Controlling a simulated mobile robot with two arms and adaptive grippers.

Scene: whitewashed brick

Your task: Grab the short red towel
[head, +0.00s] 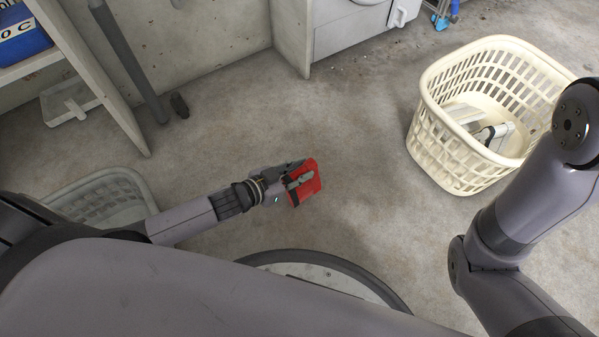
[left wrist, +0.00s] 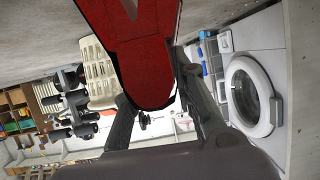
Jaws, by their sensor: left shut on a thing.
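The short red towel (head: 307,184) is a small folded red piece, held in my left gripper (head: 293,182) over the concrete floor near the middle of the head view. The towel also fills the top middle of the left wrist view (left wrist: 146,62), between the two fingers of my left gripper (left wrist: 160,95). The gripper is shut on it. I cannot tell how high the towel is above the floor. My right arm comes in at the right of the head view, but its gripper is out of frame.
A cream laundry basket (head: 447,160) with pale items in it stands at the right. A grey basket (head: 115,192) stands at the left, partly behind my arm. A white washing machine (head: 350,28) and a shelf (head: 85,50) stand at the back. The middle floor is clear.

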